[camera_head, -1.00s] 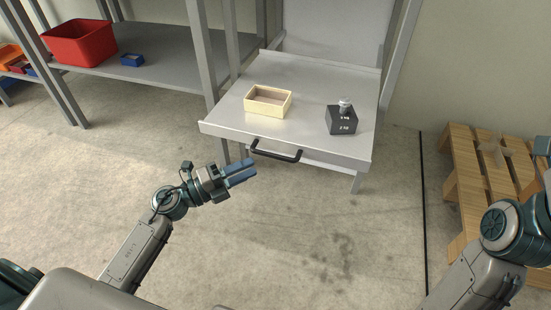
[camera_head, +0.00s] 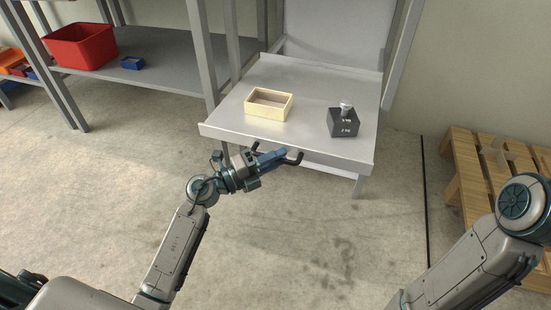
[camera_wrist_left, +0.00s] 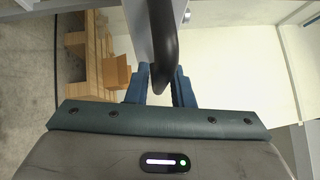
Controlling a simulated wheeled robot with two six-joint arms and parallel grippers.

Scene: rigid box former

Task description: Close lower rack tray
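The lower rack tray (camera_head: 310,80) is a grey metal shelf pulled out from the rack, with a black bar handle (camera_head: 294,158) on its front edge. My left gripper (camera_head: 274,157) is at the handle, its blue fingers hiding part of the bar. In the left wrist view the fingers (camera_wrist_left: 160,88) stand apart, one on each side of the black handle (camera_wrist_left: 163,55). A gap shows on the left finger's side, so the gripper looks open around the bar. My right gripper is outside the views; only its arm shows at the right.
On the tray lie a cream open box (camera_head: 268,112) and a dark weight (camera_head: 343,124) with a knob. A red bin (camera_head: 82,47) and a small blue bin (camera_head: 132,62) sit on the left shelf. A wooden pallet (camera_head: 468,180) stands right. The floor in front is clear.

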